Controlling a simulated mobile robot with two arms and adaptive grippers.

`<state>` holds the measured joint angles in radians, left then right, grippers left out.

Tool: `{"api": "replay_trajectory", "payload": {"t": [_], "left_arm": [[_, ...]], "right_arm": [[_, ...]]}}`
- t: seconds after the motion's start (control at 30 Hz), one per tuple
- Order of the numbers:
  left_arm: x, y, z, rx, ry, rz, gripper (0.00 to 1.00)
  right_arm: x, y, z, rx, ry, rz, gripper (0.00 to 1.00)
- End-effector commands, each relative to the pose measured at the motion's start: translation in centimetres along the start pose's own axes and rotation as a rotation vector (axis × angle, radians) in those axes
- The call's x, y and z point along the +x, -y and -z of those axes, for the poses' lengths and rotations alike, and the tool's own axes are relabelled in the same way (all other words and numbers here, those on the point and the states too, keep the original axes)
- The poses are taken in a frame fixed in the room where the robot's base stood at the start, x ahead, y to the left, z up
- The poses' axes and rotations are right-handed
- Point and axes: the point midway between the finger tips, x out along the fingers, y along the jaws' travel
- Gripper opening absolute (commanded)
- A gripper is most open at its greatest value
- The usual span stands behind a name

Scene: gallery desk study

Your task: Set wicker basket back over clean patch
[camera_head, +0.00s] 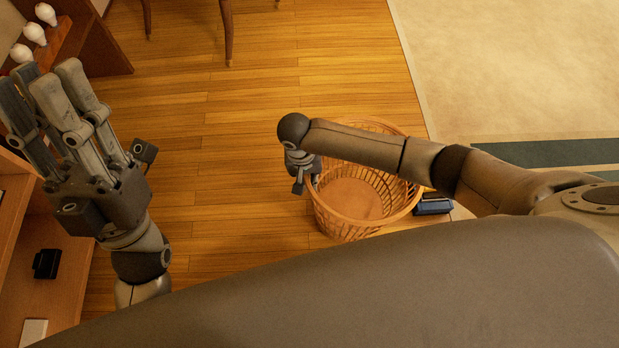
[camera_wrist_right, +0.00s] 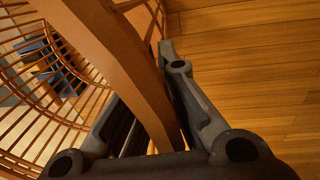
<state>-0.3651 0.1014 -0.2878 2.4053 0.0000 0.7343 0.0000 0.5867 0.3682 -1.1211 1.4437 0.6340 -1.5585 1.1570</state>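The wicker basket (camera_head: 345,218) is a round, tan, open-topped basket with slatted sides, near the middle of the head view. My right gripper (camera_head: 302,172) is at its left rim, partly hidden under my own wrist. In the right wrist view, the rim (camera_wrist_right: 128,62) runs between the two fingers of the right gripper (camera_wrist_right: 160,100), which close on it from both sides. I cannot tell whether the basket touches the floor. A small pale area (camera_head: 462,212) shows right of the basket; I cannot tell whether it is the clean patch. My left gripper (camera_head: 48,82) is open and empty at the left.
A dark blue object (camera_head: 433,207) lies just right of the basket. A pale rug (camera_head: 500,70) with a dark green band covers the floor at the upper right. A wooden shelf (camera_head: 62,285) stands at the left. Wood floor (camera_head: 225,150) is clear between shelf and basket.

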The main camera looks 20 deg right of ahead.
Motion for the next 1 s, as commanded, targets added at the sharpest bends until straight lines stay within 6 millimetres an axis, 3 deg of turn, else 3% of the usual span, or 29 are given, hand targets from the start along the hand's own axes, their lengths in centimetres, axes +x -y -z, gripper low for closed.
{"api": "replay_trajectory", "payload": {"t": [0.47,0.67,1.0], "left_arm": [[0.02,-0.05,0.45,-0.002,-0.022,0.000,0.27],[-0.01,-0.04,0.31,-0.001,-0.017,-0.001,0.27],[-0.05,-0.02,0.35,0.000,-0.019,-0.001,0.27]], "right_arm": [[0.25,0.03,0.07,0.000,-0.001,-0.002,0.00],[0.41,0.05,0.01,0.000,0.000,0.000,0.27],[0.31,0.03,0.04,0.000,-0.001,0.000,0.27]]}}
